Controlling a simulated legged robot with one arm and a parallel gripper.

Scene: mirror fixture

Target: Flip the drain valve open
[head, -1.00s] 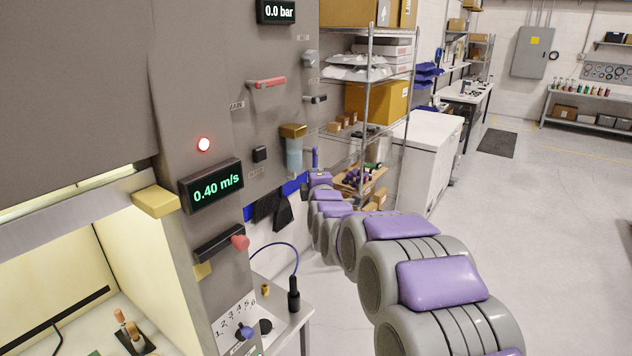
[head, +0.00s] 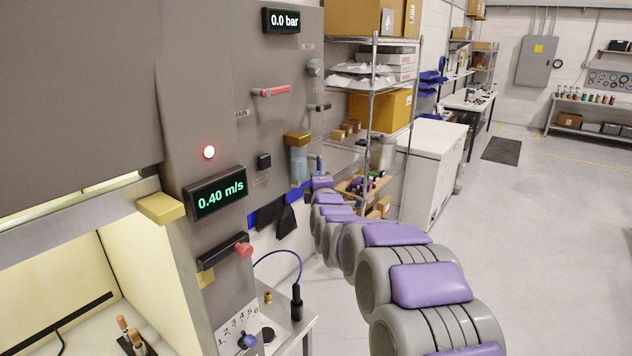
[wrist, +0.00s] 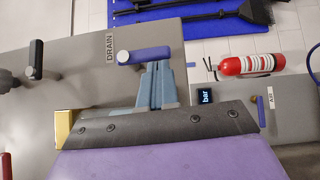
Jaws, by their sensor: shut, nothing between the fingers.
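The drain valve has a blue lever (wrist: 145,55) with a pale round hub at its left end, beside a DRAIN label (wrist: 109,47) in the wrist view. The lever lies roughly crosswise there. In the head view the blue lever (head: 319,164) is small, just beyond the far end of my arm. My gripper (wrist: 158,66) is shut and empty. Its blue-grey fingertips reach the lower edge of the lever near its middle; I cannot tell whether they touch. In the head view the fingers are hidden behind my arm.
A black-handled lever (wrist: 36,56) is left of the drain valve. A filter bowl with a brass top (head: 298,150) and a red-handled lever (head: 272,91) are on the grey panel. A wire shelf (head: 370,100) stands behind my arm. Open floor (head: 560,220) lies right.

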